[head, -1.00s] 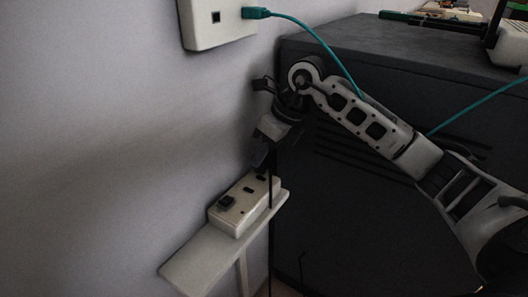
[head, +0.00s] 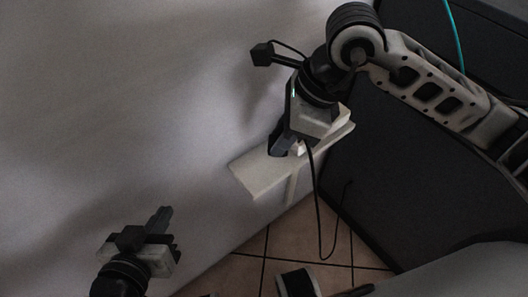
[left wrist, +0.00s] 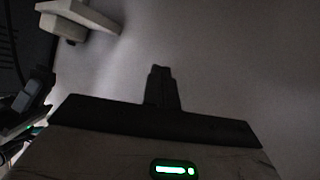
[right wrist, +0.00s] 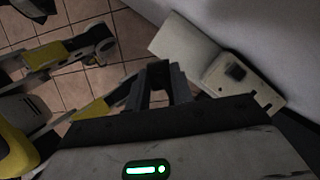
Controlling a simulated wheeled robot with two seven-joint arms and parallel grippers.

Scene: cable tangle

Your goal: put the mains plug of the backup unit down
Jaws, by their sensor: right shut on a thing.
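My right gripper (head: 283,143) is shut near the wall, in front of the shelf. The mains plug in its jaws is largely hidden by the fingers; a dark cable (head: 316,200) hangs from there in a loop toward the floor. In the right wrist view the fingertips (right wrist: 160,72) are left of the white socket strip (right wrist: 255,92), apart from it in the picture.
The pale shelf (head: 262,178) stands out from the wall and carries the strip. A dark cabinet (head: 385,175) fills the right side, with a teal cable (head: 455,35) above. The tiled floor (head: 300,235) below looks mostly open.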

